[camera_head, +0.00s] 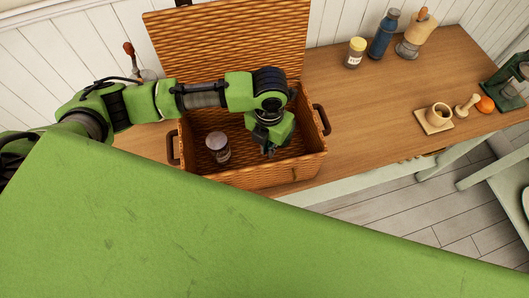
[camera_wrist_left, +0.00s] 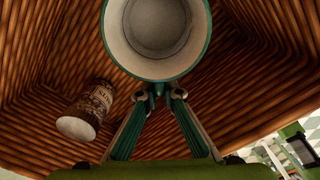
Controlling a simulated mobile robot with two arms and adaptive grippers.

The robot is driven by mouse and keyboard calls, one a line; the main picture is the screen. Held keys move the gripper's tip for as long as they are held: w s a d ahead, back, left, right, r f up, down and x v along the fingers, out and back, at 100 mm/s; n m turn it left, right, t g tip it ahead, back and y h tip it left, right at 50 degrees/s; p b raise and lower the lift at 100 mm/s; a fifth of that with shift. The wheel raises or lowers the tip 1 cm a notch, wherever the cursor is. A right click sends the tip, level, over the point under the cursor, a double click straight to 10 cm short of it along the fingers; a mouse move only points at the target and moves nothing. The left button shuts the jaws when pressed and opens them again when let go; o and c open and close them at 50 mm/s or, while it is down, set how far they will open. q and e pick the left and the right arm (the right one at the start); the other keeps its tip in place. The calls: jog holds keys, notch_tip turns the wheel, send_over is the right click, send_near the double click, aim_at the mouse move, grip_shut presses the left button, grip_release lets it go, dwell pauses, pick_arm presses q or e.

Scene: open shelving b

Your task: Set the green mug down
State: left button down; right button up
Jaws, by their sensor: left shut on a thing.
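In the left wrist view the green mug (camera_wrist_left: 198,62) shows its pale, empty inside and green rim. My left gripper (camera_wrist_left: 160,92) is shut on its near side, apparently at the handle. In the head view my left gripper (camera_head: 268,148) reaches down into the open wicker basket (camera_head: 255,178). The mug cannot be made out there behind the gripper. The wrist view shows woven basket walls (camera_wrist_left: 235,115) around the mug. I cannot tell whether the mug touches the basket floor. My right gripper is in neither view.
A labelled jar (camera_head: 218,148) is in the basket, left of my gripper; it also shows in the wrist view (camera_wrist_left: 90,105). The lid (camera_head: 225,40) stands open behind. Right on the counter are a yellow-lidded jar (camera_head: 355,53), a blue bottle (camera_head: 384,35) and a small cup (camera_head: 438,113).

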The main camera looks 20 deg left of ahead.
pick_arm(q)
notch_tip(320, 180, down, 5)
jog(key=shift+r+p, duration=0.1)
jog(key=shift+p, duration=0.3)
jog(key=c, duration=2.2)
grip_release()
jog(key=shift+f, duration=0.2)
